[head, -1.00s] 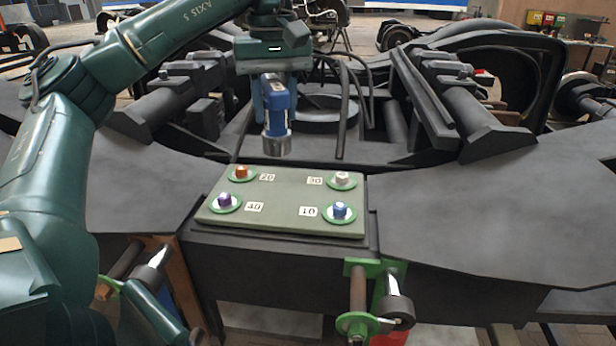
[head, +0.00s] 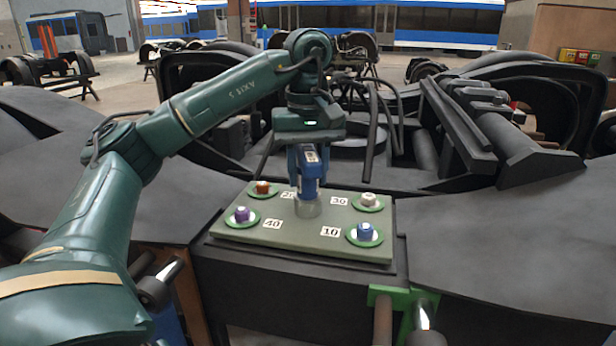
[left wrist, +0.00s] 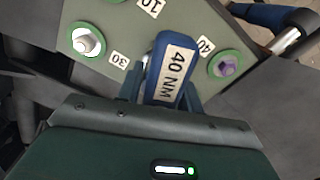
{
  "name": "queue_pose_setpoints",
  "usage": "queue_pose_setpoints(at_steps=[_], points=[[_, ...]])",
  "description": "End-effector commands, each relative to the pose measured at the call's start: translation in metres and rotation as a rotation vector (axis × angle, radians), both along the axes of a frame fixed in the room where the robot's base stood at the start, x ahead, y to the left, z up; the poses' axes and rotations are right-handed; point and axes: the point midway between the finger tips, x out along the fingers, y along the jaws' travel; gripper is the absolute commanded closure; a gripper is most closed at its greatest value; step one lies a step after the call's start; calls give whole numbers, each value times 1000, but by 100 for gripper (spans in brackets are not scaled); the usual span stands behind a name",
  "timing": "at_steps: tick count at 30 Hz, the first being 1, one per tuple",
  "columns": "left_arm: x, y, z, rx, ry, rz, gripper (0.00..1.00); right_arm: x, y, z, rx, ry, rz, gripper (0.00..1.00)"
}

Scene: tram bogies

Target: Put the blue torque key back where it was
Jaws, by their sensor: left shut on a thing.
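My left gripper (head: 308,145) is shut on the blue torque key (head: 310,178) and holds it upright, silver socket end down, over the middle of the green plate (head: 300,238). I cannot tell whether the socket touches the plate. In the left wrist view the key (left wrist: 172,72) shows a "40 NM" label between the fingers (left wrist: 158,95). The plate carries an orange bolt (head: 263,187) at 20, a white bolt (head: 368,200) at 30, a purple bolt (head: 241,214) at 40 and a blue bolt (head: 365,231) at 10. My right gripper is out of view.
A green bracket (head: 400,296) sits on the front of the dark bogie frame (head: 300,275), below the plate. Another blue handle with a silver shaft (left wrist: 290,38) shows in the left wrist view. Dark cylinders and hoses (head: 375,125) stand behind the plate.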

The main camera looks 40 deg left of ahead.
Motion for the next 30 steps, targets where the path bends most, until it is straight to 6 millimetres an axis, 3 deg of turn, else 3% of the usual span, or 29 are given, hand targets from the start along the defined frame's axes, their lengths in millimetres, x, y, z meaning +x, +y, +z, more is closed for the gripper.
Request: queue_pose_setpoints(at_steps=[10, 11, 18, 26, 30], points=[[0, 0, -2, -1, -3, 0, 100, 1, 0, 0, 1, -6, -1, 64], [0, 0, -2, 0, -2, 0, 62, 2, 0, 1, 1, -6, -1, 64], [0, 0, -2, -1, -1, 0, 43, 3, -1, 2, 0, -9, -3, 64], [0, 0, 0, 0, -2, 0, 42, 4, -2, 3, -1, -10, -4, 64], [0, 0, 15, 0, -4, -1, 42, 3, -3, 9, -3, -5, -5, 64]])
